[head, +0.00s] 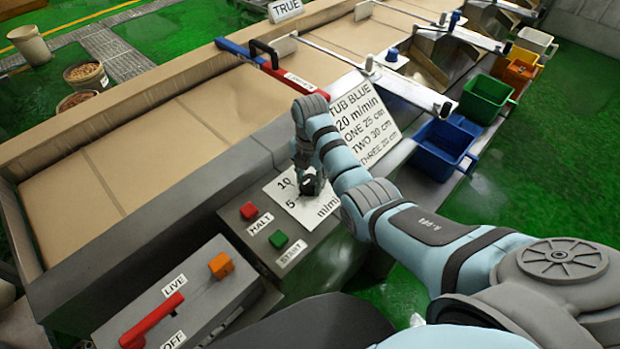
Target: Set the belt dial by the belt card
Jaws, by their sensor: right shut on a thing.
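The belt dial is a dark knob (311,187) on a white plate (290,203) marked 10, 5 and m/min. Other marks on the plate are hidden by my arm. My right gripper (307,178) points down over the plate and is shut on the knob. Which mark the knob points to cannot be told. The belt card (362,122) is a white tilted sign behind the plate. My left gripper is not in view.
Left of the dial are a red HALT button (249,211) and a green START button (278,239). A red lever (152,320) sits between LIVE and OFF, near an orange block (221,265). The belt (130,180) is bare nearby. A blue tub (441,148) stands right.

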